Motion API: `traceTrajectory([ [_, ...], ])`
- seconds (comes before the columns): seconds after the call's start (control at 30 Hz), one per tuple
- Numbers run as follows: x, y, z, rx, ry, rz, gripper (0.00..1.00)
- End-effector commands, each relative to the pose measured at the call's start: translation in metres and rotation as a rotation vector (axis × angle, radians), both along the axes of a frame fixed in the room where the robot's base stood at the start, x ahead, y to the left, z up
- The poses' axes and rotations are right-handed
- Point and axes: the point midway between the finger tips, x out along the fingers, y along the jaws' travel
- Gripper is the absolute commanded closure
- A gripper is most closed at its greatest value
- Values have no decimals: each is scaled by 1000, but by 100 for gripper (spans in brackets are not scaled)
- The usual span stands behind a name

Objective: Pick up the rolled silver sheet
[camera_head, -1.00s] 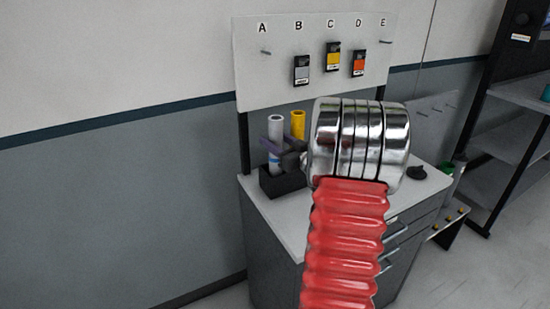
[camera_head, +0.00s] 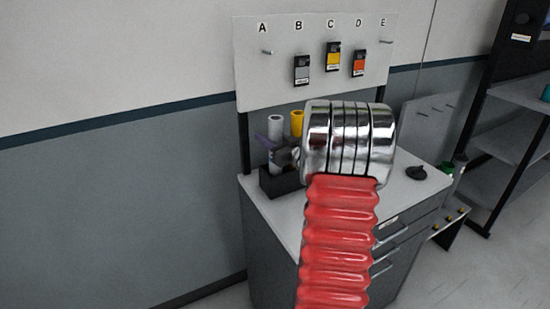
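The pale silver-white rolled sheet (camera_head: 275,125) stands upright in a black box holder (camera_head: 282,182) on the cabinet top, left of a yellow roll (camera_head: 297,122). My gripper (camera_head: 267,142), with purplish fingers, is at the middle part of the silver roll and overlaps it in the picture. My chrome and red arm hides much of the gripper, so I cannot tell whether the fingers are open or touching the roll.
The cabinet top (camera_head: 287,222) has free room in front of the holder. A pegboard (camera_head: 275,80) lettered A to E stands behind, with three tagged cards. A small black object (camera_head: 416,173) lies at the right. Shelving (camera_head: 510,135) stands farther right.

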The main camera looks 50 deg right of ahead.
Motion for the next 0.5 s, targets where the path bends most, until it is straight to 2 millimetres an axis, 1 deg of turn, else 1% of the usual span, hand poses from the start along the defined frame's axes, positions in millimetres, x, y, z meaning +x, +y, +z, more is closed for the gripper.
traceTrajectory([
  [0.03,0,0,0,0,0,0,67],
  [0.07,0,0,0,0,0,0,69],
  [0.5,0,0,0,0,0,0,100],
])
